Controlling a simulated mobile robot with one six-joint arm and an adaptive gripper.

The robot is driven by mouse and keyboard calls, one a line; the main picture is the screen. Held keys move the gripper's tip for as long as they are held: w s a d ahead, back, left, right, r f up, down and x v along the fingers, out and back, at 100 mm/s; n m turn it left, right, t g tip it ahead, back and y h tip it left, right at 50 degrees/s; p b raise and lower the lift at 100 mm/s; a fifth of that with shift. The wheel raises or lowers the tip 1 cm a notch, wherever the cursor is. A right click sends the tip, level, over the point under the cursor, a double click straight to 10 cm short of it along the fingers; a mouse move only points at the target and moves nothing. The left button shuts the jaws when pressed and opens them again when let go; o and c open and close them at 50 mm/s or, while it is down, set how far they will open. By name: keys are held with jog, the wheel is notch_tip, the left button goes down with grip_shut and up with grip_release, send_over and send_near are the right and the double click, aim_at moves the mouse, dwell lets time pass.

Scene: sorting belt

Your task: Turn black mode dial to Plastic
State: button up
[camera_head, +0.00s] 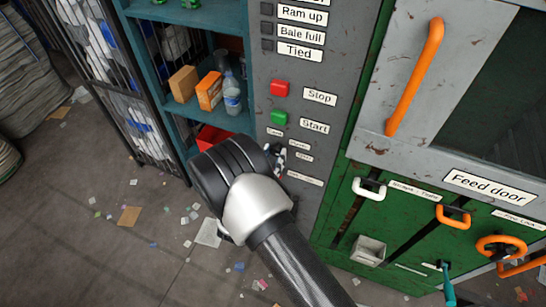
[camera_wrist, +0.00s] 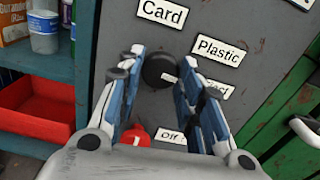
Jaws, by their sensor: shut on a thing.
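The black mode dial (camera_wrist: 158,70) sits on the grey control panel in the wrist view, between my two fingertips. My gripper (camera_wrist: 162,62) is shut on it, one finger at each side. A small pale mark on the dial's right part points right and slightly down, towards a partly covered label ending in "ed" (camera_wrist: 216,90). The Plastic label (camera_wrist: 218,51) is up and right of the dial, and the Card label (camera_wrist: 162,12) is above it. An Off label (camera_wrist: 170,136) lies below. In the head view my gripper (camera_head: 278,155) is at the panel and the dial is hidden.
A red part (camera_wrist: 135,135) is below the dial, partly behind my left finger. The red Stop button (camera_head: 280,89) and green Start button (camera_head: 279,118) are higher on the panel. A teal shelf (camera_head: 180,12) with boxes and bottles stands left; the green feed-door machine (camera_head: 335,225) stands right.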

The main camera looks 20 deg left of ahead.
jog(key=n, duration=0.4)
jog(key=shift+n, duration=0.4)
jog(key=shift+d+n+p, duration=0.1)
jog(key=shift+n+p, duration=0.4)
jog(key=shift+n, duration=1.6)
jog(key=o, duration=1.1)
jog(key=shift+c, duration=0.2)
jog(key=shift+s, duration=0.1)
jog(key=s+a, duration=0.1)
jog(key=s, duration=1)
jog(key=shift+s, duration=0.4)
